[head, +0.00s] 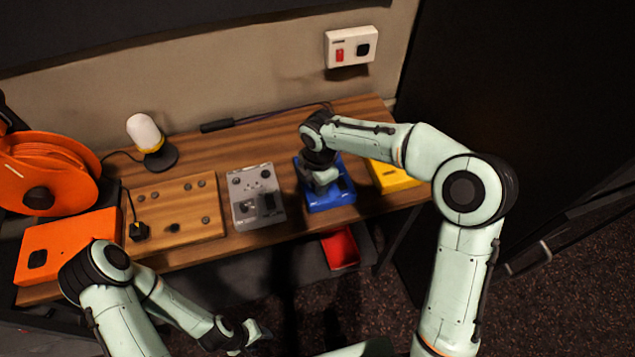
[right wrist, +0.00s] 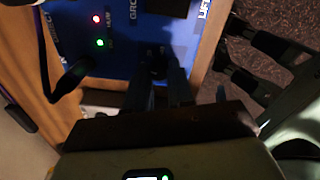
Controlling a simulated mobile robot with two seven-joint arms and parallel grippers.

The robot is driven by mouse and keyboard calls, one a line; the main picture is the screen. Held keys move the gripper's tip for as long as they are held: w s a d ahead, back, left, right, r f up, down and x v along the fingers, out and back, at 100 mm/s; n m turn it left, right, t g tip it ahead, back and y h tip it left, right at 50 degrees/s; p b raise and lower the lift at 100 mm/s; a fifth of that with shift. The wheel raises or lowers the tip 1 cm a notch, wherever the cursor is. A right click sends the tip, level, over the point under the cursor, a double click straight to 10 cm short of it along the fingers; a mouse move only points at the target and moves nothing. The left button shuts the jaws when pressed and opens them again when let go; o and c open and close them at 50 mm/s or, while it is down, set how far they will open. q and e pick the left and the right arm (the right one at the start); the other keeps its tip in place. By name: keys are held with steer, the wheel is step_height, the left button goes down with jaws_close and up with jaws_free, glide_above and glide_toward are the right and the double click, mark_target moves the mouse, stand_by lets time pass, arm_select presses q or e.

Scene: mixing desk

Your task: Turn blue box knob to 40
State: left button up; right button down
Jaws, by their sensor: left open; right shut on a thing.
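The blue box (head: 343,194) stands on the wooden desk between a grey box and a yellow box. It fills the upper part of the right wrist view (right wrist: 125,64), with a red and a green light, a plugged-in dark cable and white lettering. My right gripper (head: 325,180) is over the box from above, and its arm hides part of the top. In the right wrist view its dark fingers (right wrist: 170,88) are shut on a small dark knob (right wrist: 156,64). The knob's pointer and scale cannot be read. My left gripper (head: 260,334) is open and empty, in front of the desk.
The grey box (head: 243,211), a wooden panel with knobs (head: 178,232), an orange box (head: 60,262) and the yellow box (head: 393,177) share the desk (head: 215,151). A lamp (head: 146,134) stands behind. A red bin (head: 340,249) is below the front edge.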

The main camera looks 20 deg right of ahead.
steer(key=m, duration=0.3)
steer(key=shift+m, duration=0.3)
steer(key=m, duration=0.3)
steer(key=shift+m, duration=0.3)
steer(key=m, duration=0.3)
steer(key=shift+a+m+h, duration=0.1)
steer(key=shift+m+h, duration=0.2)
steer(key=shift+w+m+b, duration=0.1)
steer(key=shift+m+b, duration=0.2)
steer(key=shift+m, duration=1.6)
steer(key=c, duration=1)
jaws_free()
